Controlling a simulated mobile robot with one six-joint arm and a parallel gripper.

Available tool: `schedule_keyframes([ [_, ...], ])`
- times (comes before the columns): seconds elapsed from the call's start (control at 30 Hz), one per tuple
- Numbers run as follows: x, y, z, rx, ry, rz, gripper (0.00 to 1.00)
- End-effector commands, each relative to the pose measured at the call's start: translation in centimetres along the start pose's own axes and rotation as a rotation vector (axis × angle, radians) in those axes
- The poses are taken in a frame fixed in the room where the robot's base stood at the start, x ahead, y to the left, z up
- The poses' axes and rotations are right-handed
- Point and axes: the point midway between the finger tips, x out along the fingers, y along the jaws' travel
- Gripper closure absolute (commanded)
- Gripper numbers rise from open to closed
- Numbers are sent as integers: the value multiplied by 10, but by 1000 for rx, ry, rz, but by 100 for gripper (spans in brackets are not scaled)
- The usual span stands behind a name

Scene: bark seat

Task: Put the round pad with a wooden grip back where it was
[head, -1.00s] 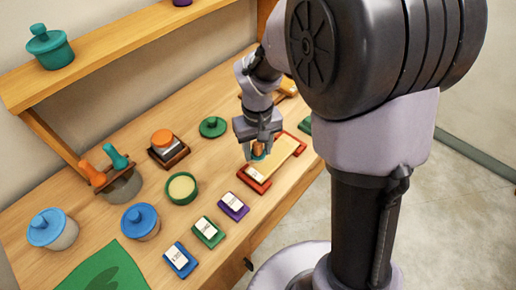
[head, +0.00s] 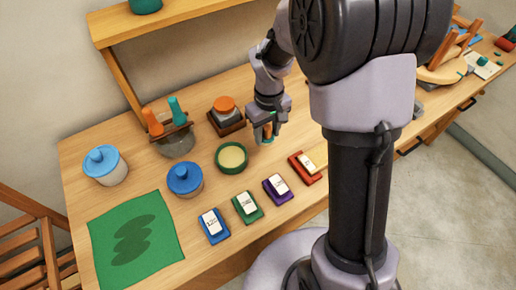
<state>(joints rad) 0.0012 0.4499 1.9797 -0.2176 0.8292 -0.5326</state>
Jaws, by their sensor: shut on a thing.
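The round pad (head: 267,139) with a wooden grip is in my gripper (head: 268,129), over the middle of the bench. Only a little of the grip and a teal-green edge show between and below the fingers. My gripper is shut on it and points down. I cannot tell whether the pad touches the bench. The open round green tin (head: 232,157) with pale yellow contents stands just left of and nearer than the pad. The square dark holder (head: 228,123) with an orange-topped piece is behind and left.
Labelled blue (head: 214,226), green (head: 247,207), purple (head: 278,188) and red (head: 307,168) blocks line the front edge. Blue-lidded jars (head: 185,179) and a green cloth (head: 135,238) lie left. A pot (head: 175,142) with orange and teal handles stands behind. My column hides the bench's middle right.

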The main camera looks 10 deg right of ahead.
Motion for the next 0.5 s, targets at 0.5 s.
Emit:
schedule_keyframes([
  [0.5,60,0,0,1,1,0,96],
])
